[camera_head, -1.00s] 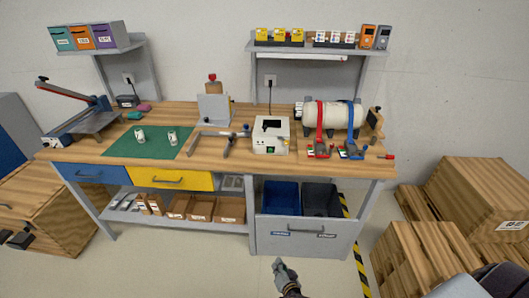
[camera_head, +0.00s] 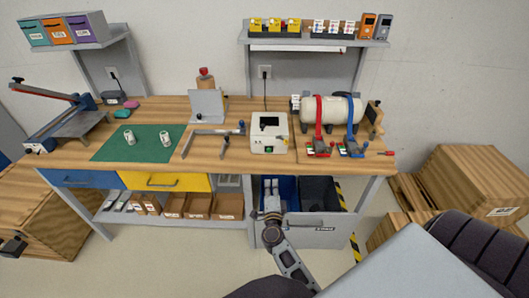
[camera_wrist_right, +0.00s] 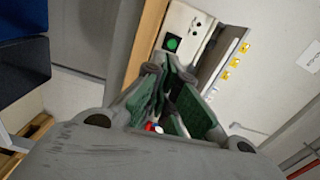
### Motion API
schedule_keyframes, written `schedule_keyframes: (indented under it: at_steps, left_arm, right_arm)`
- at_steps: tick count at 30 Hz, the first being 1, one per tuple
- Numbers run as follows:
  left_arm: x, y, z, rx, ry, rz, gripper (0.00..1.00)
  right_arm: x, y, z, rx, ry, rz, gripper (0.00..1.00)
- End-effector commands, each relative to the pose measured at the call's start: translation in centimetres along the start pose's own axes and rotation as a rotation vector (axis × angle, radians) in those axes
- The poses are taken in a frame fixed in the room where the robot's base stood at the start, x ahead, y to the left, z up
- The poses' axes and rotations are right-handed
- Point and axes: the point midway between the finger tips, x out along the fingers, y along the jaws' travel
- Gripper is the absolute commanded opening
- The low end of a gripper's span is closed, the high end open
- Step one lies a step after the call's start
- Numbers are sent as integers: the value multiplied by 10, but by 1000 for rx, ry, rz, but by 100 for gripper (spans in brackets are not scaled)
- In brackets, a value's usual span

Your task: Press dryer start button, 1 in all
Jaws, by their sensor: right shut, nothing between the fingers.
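The dryer is a white box (camera_head: 269,133) with a dark top window, standing on the wooden bench right of its middle. Its green start button (camera_head: 268,149) is low on the front face; the button also shows in the right wrist view (camera_wrist_right: 172,43), beyond the fingers. My right gripper (camera_head: 270,184) is shut and empty, in front of the bench and below the dryer, apart from the button. Its green-padded fingers show in the right wrist view (camera_wrist_right: 165,88). My left gripper is not in view.
The bench top (camera_head: 215,158) has its front edge between my right gripper and the dryer. A metal fixture (camera_head: 215,135) stands left of the dryer; a strapped cylinder (camera_head: 330,110) with red and blue clamps lies right. Blue and dark bins (camera_head: 316,190) sit below.

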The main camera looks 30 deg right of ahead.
Motion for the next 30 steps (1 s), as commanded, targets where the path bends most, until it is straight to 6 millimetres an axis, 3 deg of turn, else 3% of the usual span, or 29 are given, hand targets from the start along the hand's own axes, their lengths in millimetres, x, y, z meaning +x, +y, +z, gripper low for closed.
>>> schedule_keyframes:
  at_steps: [6,20,30]
  left_arm:
    - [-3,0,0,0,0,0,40]
    - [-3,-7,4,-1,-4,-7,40]
    - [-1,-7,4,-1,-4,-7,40]
  right_arm:
    - [2,-20,-12,65,42,-12,0]
    - [3,-21,-13,68,45,-14,0]
    - [21,-22,-13,67,45,-15,0]
